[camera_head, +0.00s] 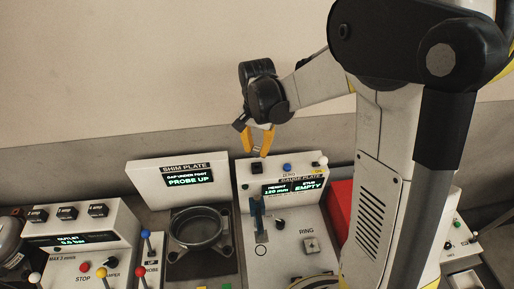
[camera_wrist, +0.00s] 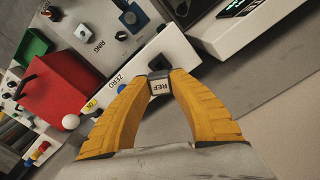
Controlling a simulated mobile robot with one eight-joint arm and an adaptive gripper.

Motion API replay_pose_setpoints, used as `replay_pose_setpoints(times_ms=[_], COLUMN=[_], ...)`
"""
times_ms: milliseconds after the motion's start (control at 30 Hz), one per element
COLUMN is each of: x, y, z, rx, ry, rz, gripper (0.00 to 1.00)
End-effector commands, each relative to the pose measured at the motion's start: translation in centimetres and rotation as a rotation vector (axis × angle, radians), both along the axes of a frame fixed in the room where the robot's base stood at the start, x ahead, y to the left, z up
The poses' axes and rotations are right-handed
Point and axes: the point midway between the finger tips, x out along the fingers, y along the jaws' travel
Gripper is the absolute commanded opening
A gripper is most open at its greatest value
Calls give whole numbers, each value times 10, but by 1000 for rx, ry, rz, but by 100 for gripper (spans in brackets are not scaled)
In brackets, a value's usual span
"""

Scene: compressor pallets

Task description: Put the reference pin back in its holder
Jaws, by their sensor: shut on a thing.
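My gripper (camera_head: 260,148) points down above the back panel of the gauge plate station (camera_head: 295,169) in the head view. Its yellow fingers also show in the wrist view (camera_wrist: 159,82), closed on a small block marked REF, the reference pin (camera_wrist: 160,86). The pin has a pale labelled face and a dark part beyond it. In the head view a small dark block (camera_head: 257,168) shows just below the fingertips, at the panel's top left. I cannot tell whether it is the pin or its holder. Whether the pin sits in a holder is hidden.
The gauge plate display (camera_head: 290,188) reads height 120 mm and EMPTY. The shim plate panel (camera_head: 178,174), reading PROBE UP, is to the left. A red box (camera_head: 340,205) is at the right, also in the wrist view (camera_wrist: 56,91).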

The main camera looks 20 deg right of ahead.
Motion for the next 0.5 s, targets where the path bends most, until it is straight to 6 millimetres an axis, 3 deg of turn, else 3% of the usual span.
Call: replay_pose_setpoints(times_ms=[200, 500], x=[0, 0], y=[0, 0], z=[-26, -34], rx=[0, 0], ry=[0, 0], rz=[0, 0], gripper=[0, 0])
